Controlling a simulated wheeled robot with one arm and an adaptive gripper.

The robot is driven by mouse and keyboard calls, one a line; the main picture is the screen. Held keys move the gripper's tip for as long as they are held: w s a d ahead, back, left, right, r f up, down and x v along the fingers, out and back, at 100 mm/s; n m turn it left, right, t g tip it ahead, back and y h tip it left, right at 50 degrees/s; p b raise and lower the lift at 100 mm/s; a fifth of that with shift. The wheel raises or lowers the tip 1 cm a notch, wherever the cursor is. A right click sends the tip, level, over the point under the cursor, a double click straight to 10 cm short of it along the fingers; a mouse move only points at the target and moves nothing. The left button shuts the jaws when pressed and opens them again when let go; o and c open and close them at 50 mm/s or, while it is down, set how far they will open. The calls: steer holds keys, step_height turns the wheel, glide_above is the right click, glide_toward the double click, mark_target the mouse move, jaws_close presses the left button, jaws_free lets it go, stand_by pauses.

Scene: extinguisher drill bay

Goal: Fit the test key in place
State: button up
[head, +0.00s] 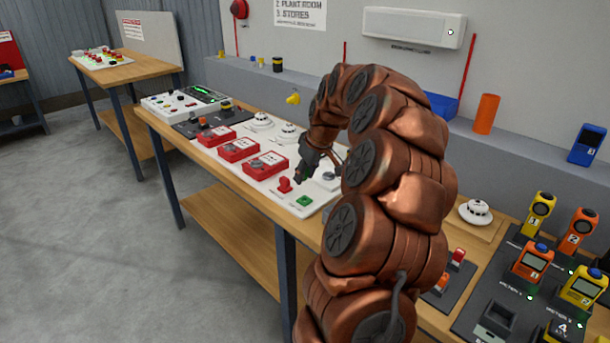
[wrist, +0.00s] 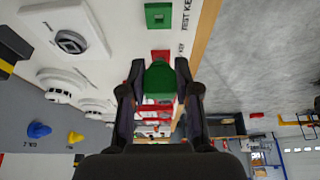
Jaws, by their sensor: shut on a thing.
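My gripper (wrist: 160,88) is shut on a green piece (wrist: 160,77), likely the test key, which shows between the fingertips in the wrist view. Three red call points (head: 265,165) sit on the board left of my gripper.
White detectors (head: 262,121) line the board's back edge. A control panel (head: 188,104) stands at the bench's far end. Several yellow and orange meters (head: 533,261) stand at the right. Open floor (head: 100,230) lies in front of the bench.

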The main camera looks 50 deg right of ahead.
mark_target(303, 199)
steer(key=shift+f+b, duration=0.3)
steer(key=shift+f, duration=2.4)
steer(key=shift+s+b, duration=0.15)
steer(key=shift+b, duration=0.85)
stand_by(0.6)
steer(key=shift+f+b, duration=0.35)
steer(key=shift+f, duration=0.2)
stand_by(0.8)
steer(key=shift+r, duration=0.15)
steer(key=shift+r+p, duration=0.4)
steer(key=shift+r, duration=2)
